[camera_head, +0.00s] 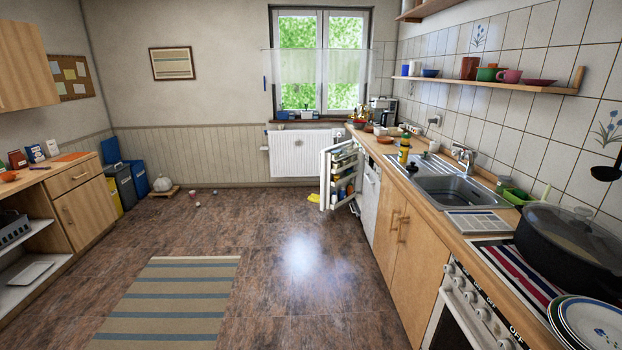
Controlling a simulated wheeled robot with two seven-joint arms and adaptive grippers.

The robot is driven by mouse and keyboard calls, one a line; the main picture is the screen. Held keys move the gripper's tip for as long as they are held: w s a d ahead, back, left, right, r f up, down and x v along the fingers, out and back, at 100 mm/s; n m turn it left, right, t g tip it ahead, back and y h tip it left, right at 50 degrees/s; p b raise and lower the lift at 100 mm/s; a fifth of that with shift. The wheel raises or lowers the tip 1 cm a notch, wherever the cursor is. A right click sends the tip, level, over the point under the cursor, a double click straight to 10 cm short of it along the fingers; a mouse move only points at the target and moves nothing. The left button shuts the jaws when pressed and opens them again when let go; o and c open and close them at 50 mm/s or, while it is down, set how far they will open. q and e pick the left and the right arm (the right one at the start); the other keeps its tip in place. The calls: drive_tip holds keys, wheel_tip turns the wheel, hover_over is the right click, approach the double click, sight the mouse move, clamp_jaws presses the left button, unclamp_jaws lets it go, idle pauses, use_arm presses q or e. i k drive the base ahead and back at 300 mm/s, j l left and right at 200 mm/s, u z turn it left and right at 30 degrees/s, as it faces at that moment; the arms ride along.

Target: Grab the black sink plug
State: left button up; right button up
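The metal sink (463,191) is set into the wooden counter on the right, with a tap (463,156) behind it. A small dark spot (411,170) shows at the far left end of the sink's drainer, close to a yellow and black bottle (404,148). It may be the black sink plug, but it is too small to tell. The bottom of the basin is not clearly visible. Neither of my grippers is in view.
The fridge door (341,172) stands open below the far counter. A large black pot (568,238) and stacked plates (592,322) are at the near right. A striped rug (172,300) lies on the floor. The middle floor is mostly clear.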

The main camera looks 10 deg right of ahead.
sight(412, 168)
drive_tip(key=i+z, duration=0.25)
drive_tip(key=i, duration=0.55)
drive_tip(key=i+j+z, duration=0.2)
drive_tip(key=i, duration=0.55)
drive_tip(key=i+z, duration=0.4)
drive_tip(key=i+j+z, duration=0.1)
drive_tip(key=i+z, duration=0.15)
drive_tip(key=z, duration=0.15)
drive_tip(key=i+j+z, duration=0.1)
drive_tip(key=i+z, duration=0.3)
drive_tip(key=i+j+z, duration=0.15)
drive_tip(key=z, duration=0.25)
drive_tip(key=i+j+z, duration=0.35)
drive_tip(key=k+l, duration=0.05)
drive_tip(key=l, duration=0.05)
